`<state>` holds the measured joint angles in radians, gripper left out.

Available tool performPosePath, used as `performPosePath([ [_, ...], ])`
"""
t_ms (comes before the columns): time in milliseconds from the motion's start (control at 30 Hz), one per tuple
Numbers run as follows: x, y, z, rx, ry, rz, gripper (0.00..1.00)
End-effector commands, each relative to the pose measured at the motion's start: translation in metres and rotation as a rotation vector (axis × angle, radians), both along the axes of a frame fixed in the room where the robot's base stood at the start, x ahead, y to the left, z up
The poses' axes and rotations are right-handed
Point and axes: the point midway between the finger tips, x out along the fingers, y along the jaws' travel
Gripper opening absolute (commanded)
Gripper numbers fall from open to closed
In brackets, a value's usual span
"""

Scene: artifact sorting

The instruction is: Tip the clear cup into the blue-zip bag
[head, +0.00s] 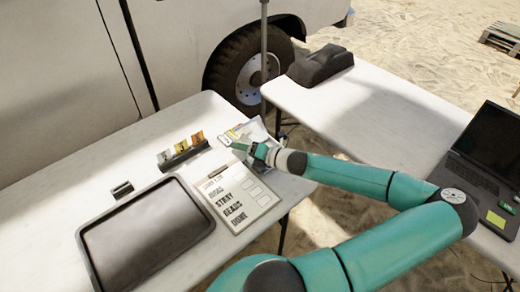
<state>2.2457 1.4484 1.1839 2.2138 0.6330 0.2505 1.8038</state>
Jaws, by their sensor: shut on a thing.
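My gripper (240,146) is at the right end of the left table, just over a pale clear bag (258,131). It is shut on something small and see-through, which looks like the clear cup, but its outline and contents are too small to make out. The bag lies or stands by the table's far right edge, partly hidden behind the gripper. Small spots of yellow and red show beside it. I cannot make out a blue zip from here, or whether the cup touches the bag.
A clipboard (236,197) with a written list lies just in front of the gripper. A dark tray (90,250) is at the left front. A black rack with coloured cards (183,150) and a small dark object (122,189) lie behind. A laptop (484,150) is on the right table.

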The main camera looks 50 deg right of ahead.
Motion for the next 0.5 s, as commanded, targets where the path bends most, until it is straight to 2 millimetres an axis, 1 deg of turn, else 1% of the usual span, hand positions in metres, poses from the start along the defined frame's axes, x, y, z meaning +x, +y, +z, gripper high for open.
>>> performPosePath([
  [500,-0.0001,-0.0011,0.0040,0.068,-0.013,0.000,0.35],
])
